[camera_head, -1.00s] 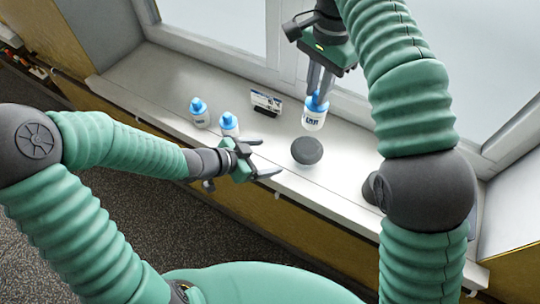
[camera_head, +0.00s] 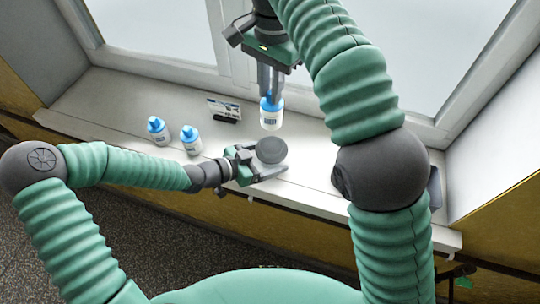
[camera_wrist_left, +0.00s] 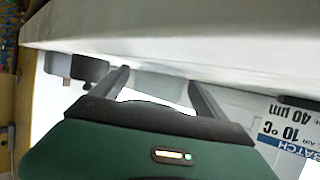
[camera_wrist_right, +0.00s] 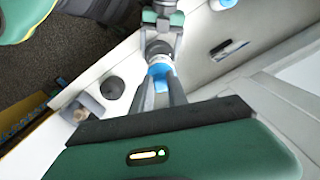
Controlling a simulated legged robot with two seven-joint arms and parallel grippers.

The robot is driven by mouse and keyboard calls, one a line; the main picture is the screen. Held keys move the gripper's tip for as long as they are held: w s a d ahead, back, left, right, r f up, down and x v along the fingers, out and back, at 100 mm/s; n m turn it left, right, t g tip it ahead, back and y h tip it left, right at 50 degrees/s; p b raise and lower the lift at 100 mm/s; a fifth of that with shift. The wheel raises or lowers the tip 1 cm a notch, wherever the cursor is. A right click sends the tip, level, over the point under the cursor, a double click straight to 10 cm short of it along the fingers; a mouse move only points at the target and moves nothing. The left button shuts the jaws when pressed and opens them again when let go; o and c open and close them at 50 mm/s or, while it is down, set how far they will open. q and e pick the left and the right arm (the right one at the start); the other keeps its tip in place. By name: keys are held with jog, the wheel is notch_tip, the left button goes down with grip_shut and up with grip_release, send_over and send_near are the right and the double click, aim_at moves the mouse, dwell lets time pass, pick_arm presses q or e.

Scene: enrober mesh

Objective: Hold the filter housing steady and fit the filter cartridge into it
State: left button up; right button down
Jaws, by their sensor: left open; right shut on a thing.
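The filter housing, a dark grey round piece (camera_head: 271,150), stands on the white sill. The filter cartridge (camera_head: 271,114), white with a blue top and a printed label, hangs upright from my right gripper (camera_head: 271,92), which is shut on the blue top. In the head view a small gap separates cartridge and housing. In the right wrist view the blue top (camera_wrist_right: 160,72) sits between the fingertips.
Two similar blue-topped bottles (camera_head: 158,131) (camera_head: 190,140) stand on the sill at left. A small printed card (camera_head: 225,108) stands near the window. Another dark round piece (camera_wrist_right: 112,88) lies near the sill's front edge. The window frame (camera_head: 150,55) rises behind.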

aim_at(270, 123)
pick_arm(q)
jog(key=shift+w+d+f, duration=0.1)
jog(key=c, duration=1.5)
jog(key=shift+o, duration=0.2)
pick_arm(e)
jog(key=n, duration=0.4)
notch_tip(270, 123, down, 11)
jog(key=c, duration=1.2)
grip_release()
